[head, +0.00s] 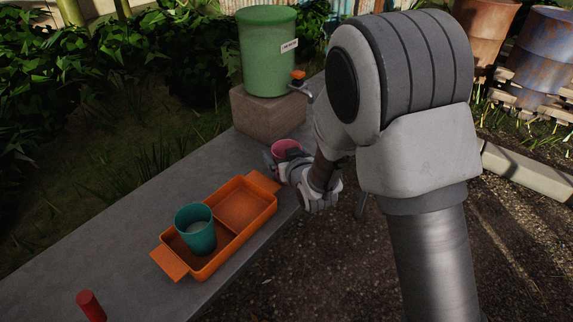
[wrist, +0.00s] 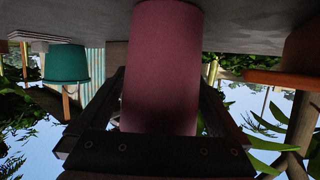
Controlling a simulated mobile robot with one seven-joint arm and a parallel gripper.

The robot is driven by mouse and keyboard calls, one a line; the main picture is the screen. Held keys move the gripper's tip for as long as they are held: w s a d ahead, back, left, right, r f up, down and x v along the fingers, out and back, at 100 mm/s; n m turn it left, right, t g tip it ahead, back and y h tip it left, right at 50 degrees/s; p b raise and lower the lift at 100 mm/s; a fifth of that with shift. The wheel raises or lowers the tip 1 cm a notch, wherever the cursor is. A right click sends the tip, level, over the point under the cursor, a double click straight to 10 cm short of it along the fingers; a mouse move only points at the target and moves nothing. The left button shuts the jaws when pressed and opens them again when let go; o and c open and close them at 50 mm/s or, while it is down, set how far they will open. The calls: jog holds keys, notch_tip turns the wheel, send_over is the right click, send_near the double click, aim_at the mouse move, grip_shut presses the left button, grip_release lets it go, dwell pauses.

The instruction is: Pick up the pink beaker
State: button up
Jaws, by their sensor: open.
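The pink beaker (head: 287,147) stands on the grey counter, below and in front of the stone block. In the wrist view, which looks upside down, the pink beaker (wrist: 162,65) fills the middle, between the two dark fingers of my gripper (wrist: 163,85). My gripper (head: 284,161) is at the beaker in the head view and hides its lower part. The jaws are open, one finger on each side of the beaker. Whether either finger touches it I cannot tell.
An orange divided tray (head: 262,182) lies nearby on the counter (head: 120,232), with a teal beaker (head: 196,232) in one compartment. A green dispenser (head: 267,50) with a tap stands on a stone block (head: 262,115) behind. A red object (head: 91,305) is at the front left.

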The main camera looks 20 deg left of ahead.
jog(key=shift+w+a+f, duration=0.1)
jog(key=shift+w, duration=0.1)
jog(key=c, duration=1.1)
jog(key=shift+c, duration=0.4)
jog(key=shift+r, duration=0.2)
